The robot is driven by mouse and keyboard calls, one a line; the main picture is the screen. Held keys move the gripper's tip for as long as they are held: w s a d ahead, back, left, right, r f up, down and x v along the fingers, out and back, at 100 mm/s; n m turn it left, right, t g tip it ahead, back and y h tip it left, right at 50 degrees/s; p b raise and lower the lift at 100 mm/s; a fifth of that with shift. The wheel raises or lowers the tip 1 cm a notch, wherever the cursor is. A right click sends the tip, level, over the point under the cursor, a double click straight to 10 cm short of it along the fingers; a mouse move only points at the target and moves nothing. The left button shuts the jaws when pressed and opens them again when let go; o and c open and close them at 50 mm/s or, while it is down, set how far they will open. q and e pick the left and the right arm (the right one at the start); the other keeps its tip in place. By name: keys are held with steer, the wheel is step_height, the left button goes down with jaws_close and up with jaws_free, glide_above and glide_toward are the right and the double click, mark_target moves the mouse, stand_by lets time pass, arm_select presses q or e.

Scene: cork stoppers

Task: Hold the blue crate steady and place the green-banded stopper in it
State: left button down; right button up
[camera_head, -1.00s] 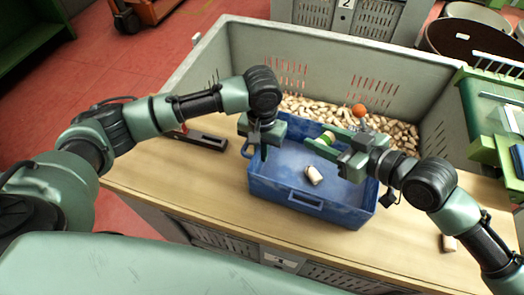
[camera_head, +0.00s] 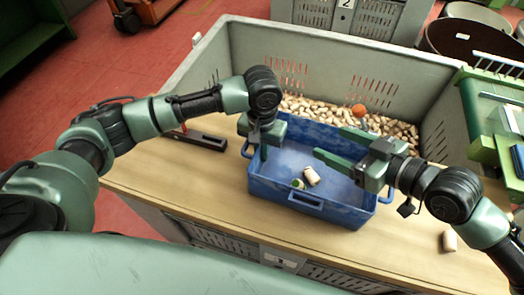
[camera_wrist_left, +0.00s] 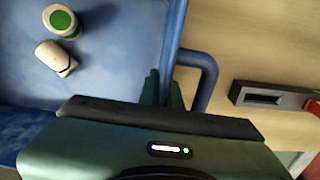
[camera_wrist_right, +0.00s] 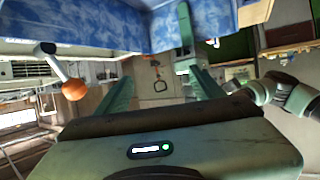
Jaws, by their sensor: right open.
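The blue crate (camera_head: 331,212) stands on the wooden table. The green-banded stopper (camera_head: 298,184) lies on its floor near the front wall, beside a plain stopper (camera_head: 312,176). Both also show in the left wrist view, the green-banded stopper (camera_wrist_left: 61,21) with its green end towards the camera and the plain stopper (camera_wrist_left: 56,58) near it. My left gripper (camera_head: 258,148) is at the crate's left wall near the handle; its fingers (camera_wrist_left: 163,88) sit on either side of the wall, closed on it. My right gripper (camera_head: 340,148) is open and empty above the crate's right part.
A large grey bin (camera_head: 250,62) full of stoppers stands behind the crate. An orange ball knob (camera_head: 358,110) rises near my right gripper. A loose stopper (camera_head: 449,241) lies on the table (camera_head: 225,185) at the right. A dark tray (camera_head: 203,141) lies left of the crate.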

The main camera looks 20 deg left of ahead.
steer(key=v, duration=0.8)
arm_select(q)
steer(key=c, duration=1.5)
jaws_free()
steer(key=shift+c, duration=0.2)
step_height(320, 180, up, 12)
steer(key=shift+r, duration=0.1)
